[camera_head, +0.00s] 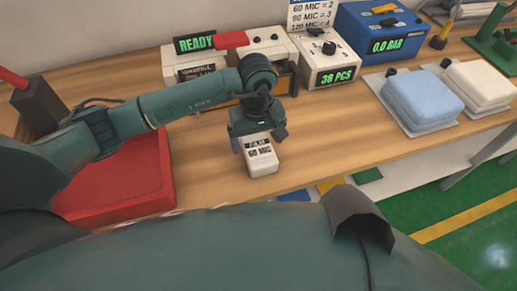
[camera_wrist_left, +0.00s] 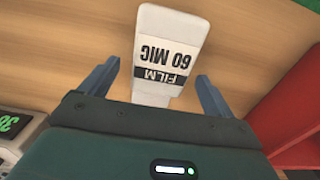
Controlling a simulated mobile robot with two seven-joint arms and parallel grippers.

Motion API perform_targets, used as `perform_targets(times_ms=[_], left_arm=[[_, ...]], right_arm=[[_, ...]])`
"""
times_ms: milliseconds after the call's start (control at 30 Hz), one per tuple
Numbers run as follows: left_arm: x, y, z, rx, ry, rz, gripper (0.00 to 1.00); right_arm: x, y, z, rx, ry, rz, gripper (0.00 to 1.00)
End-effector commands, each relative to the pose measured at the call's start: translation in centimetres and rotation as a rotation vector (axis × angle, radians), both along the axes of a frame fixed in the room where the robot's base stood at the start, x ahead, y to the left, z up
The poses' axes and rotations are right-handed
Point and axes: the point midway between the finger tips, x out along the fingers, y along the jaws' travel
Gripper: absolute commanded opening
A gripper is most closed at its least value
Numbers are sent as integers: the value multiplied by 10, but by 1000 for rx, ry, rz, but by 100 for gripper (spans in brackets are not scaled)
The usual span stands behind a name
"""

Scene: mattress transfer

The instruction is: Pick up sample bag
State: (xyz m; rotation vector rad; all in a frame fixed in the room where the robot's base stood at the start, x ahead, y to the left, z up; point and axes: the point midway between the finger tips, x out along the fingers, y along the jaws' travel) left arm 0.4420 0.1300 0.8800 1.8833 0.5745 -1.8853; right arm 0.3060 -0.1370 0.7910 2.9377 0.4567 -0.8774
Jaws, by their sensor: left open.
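The sample bag (camera_head: 262,163) is a small white packet with a dark label reading "FILM 60 MIC". It lies on the wooden bench (camera_head: 330,150) in the head view. My left gripper (camera_head: 258,138) is over its far end. In the left wrist view the bag (camera_wrist_left: 168,30) lies between the two open fingers of my left gripper (camera_wrist_left: 156,88), with a gap on each side. Part of the bag's near end is hidden by the gripper body in the wrist view. My right gripper is not in view.
A red tray (camera_head: 118,190) lies left of the bag. Blue (camera_head: 424,98) and white (camera_head: 480,84) folded stacks lie right.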

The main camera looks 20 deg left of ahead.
Motion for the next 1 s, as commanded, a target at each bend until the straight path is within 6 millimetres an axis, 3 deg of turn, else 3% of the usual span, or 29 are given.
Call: perform_targets(times_ms=[133, 400, 1000], left_arm=[[0, 1, -15, 1, 1, 2, 89], [0, 1, -17, 1, -1, 1, 87], [0, 1, -16, 1, -1, 2, 38]], right_arm=[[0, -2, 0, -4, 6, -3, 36], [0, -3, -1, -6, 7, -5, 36], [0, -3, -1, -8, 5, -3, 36]])
